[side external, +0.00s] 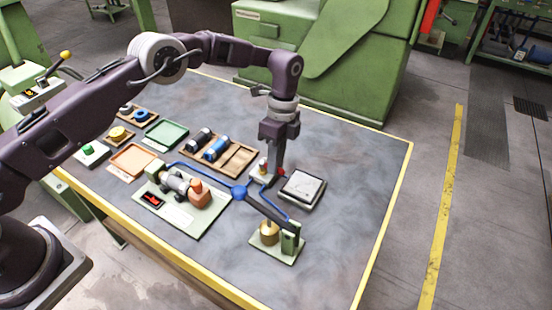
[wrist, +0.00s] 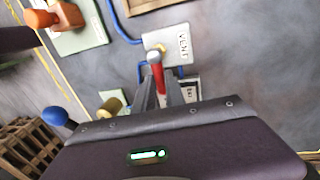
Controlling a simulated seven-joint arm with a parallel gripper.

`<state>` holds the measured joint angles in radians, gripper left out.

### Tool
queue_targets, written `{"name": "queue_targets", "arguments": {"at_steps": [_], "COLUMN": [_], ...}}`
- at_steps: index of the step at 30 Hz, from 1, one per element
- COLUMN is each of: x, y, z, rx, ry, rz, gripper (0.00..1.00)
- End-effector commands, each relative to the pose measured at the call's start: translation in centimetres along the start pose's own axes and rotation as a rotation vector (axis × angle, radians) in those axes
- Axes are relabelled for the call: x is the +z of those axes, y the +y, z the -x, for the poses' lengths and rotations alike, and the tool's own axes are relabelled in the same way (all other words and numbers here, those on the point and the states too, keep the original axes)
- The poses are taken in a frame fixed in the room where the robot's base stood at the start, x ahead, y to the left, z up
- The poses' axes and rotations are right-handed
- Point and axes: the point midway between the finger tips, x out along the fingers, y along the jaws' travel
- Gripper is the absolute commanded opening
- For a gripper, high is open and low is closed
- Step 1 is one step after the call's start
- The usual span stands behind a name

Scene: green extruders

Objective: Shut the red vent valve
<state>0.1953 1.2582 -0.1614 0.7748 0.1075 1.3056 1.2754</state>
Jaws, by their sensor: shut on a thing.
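The red vent valve handle (wrist: 156,68) stands on a pale plate marked VENT (wrist: 183,44) in the wrist view. A brass-coloured fitting shows at its base. My gripper (wrist: 160,92) is shut on the red handle, with the fingers on either side of its near end. In the side external view my gripper (side external: 271,168) points straight down at the valve, and a small red part (side external: 283,172) shows beside the fingers. The fingers hide most of the valve there.
Left of the gripper lies a green plate with an orange-capped device (side external: 198,196). A dark-framed square pad (side external: 302,189) is close on the right. The table's right side is clear.

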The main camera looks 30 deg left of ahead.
Motion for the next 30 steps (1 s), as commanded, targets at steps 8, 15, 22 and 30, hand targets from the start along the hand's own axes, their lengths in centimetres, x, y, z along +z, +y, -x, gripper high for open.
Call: {"name": "queue_targets", "arguments": {"at_steps": [8, 15, 22, 30], "x": [0.1, 0.1, 0.0, 0.0], "y": [0.1, 0.1, 0.1, -0.1], "z": [0.0, 0.0, 0.0, 1.6], "rx": [0.001, 0.002, 0.001, -0.004], "ry": [-0.005, -0.005, -0.004, -0.002], "rz": [-0.014, -0.013, -0.013, -0.012], "gripper": [0.00, 0.19, 0.37, 0.37]}}
